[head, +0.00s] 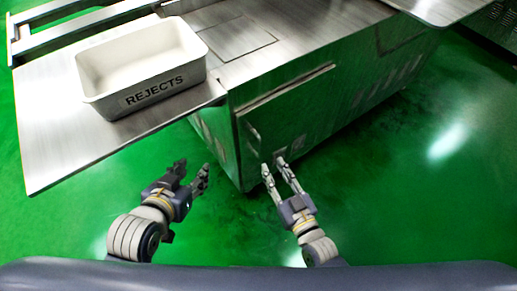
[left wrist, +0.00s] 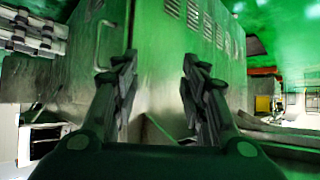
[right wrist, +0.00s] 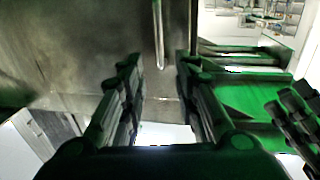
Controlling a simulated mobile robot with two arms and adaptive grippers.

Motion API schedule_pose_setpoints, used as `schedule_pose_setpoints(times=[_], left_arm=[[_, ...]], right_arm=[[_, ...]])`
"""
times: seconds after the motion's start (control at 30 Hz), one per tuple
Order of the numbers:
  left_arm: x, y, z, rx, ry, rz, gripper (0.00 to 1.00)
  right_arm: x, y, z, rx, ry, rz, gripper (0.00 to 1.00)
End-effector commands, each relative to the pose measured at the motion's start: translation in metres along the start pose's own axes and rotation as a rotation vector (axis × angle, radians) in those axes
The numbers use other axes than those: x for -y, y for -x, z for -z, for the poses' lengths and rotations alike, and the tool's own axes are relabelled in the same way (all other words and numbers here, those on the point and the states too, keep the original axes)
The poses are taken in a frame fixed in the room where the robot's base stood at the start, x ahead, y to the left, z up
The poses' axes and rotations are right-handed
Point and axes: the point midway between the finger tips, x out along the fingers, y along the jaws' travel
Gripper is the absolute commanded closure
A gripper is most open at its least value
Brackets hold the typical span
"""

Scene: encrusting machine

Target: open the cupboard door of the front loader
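The front loader (head: 350,90) is a steel cabinet with green reflections. Its cupboard door (head: 300,115) appears closed, facing my right arm. The door's bar handle (right wrist: 158,35) shows in the right wrist view, ahead of and between my right fingertips, and in the left wrist view (left wrist: 100,40). My right gripper (head: 274,166) is open and empty, close in front of the door; I cannot tell whether it touches. My left gripper (head: 193,166) is open and empty, beside the cabinet's near corner, with its fingers also in the left wrist view (left wrist: 160,55).
A white REJECTS bin (head: 140,62) stands on a steel side shelf (head: 60,140) that juts out at the left, above and beyond my left gripper. Green floor (head: 430,200) is clear to the right. Vent slots line the cabinet's lower side.

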Motion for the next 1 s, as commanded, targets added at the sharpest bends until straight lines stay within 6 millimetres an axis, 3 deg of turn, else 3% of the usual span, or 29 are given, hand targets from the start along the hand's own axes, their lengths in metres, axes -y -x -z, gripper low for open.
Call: schedule_pose_setpoints(times=[0.33,0.6,0.8,1.0], left_arm=[[-0.007,-0.004,0.051,-0.248,-0.001,-0.015,0.60],[-0.013,0.006,0.095,-0.465,0.000,-0.028,0.60],[-0.016,0.014,0.115,-0.569,0.001,-0.035,0.60],[-0.017,0.018,0.122,-0.607,0.002,-0.037,0.60]], right_arm=[[0.000,-0.048,-0.001,-0.002,-0.001,-0.001,0.71],[0.000,-0.083,-0.002,0.001,-0.001,0.000,0.71],[0.000,-0.098,-0.001,0.001,-0.001,0.000,0.71],[0.000,-0.103,-0.001,0.003,-0.001,0.000,0.71]])
